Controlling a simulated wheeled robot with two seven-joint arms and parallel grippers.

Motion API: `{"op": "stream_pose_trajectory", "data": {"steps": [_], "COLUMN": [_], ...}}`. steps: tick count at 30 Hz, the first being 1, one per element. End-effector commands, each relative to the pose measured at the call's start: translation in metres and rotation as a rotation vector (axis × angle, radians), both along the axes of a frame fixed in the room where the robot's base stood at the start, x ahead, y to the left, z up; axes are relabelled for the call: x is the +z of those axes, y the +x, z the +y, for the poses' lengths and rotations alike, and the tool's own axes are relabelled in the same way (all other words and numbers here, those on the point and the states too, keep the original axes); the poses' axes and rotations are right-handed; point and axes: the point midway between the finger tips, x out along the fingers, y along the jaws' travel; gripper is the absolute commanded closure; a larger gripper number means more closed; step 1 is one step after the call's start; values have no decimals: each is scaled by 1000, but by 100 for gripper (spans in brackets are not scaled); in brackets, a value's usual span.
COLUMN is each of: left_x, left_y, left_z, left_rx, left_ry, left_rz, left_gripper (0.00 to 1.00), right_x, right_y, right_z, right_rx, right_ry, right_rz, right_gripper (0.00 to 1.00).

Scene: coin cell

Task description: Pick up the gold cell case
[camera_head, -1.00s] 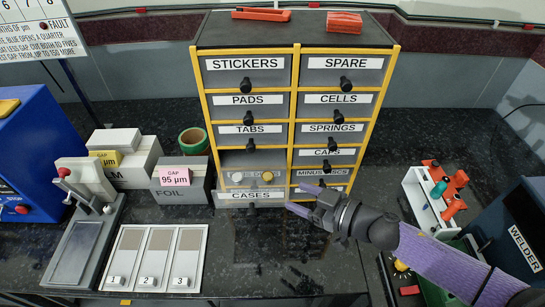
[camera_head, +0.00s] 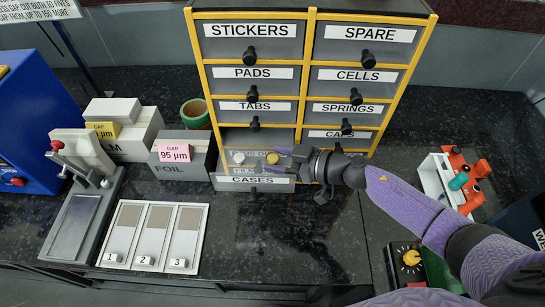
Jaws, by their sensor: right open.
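The gold cell case (camera_head: 273,158) is a small round yellow piece in the pulled-out CASES drawer (camera_head: 225,182) at the bottom left of the cabinet. A pale silver round piece (camera_head: 238,157) lies to its left in the same drawer. My right gripper (camera_head: 266,167) reaches in from the right over the drawer. Its purple fingers are open and lie close around the gold case in the picture; I cannot tell whether they touch it. The gripper hides the right part of the drawer. My left gripper is not in view.
The drawer cabinet (camera_head: 304,96) rises behind the drawer, with black knobs sticking out. The foil box (camera_head: 176,167) stands close to its left. A white tray with numbered strips 1 to 3 (camera_head: 154,236) lies front left. The counter before the drawer is clear.

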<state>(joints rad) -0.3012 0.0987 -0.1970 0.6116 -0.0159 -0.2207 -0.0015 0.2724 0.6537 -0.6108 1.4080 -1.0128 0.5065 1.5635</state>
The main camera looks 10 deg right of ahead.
Motion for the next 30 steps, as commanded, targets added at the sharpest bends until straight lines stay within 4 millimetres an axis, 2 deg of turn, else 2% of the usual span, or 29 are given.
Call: {"op": "stream_pose_trajectory", "data": {"steps": [3,8,18,20,27,30], "left_x": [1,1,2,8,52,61], "left_y": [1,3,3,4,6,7], "left_z": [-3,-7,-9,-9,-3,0], "left_rx": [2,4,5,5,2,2], "left_ry": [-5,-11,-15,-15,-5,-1], "left_rz": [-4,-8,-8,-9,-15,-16], "left_gripper": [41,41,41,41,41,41], "right_x": [1,1,2,11,78,95], "right_y": [0,0,0,0,0,0], "right_z": [0,0,-1,-1,-1,-1], "right_rx": [0,-1,-1,0,2,1], "right_ry": [0,0,1,-1,-3,-2], "right_rz": [0,0,-1,-2,-5,-4], "right_gripper": [41,75,77,77,77,77]}}
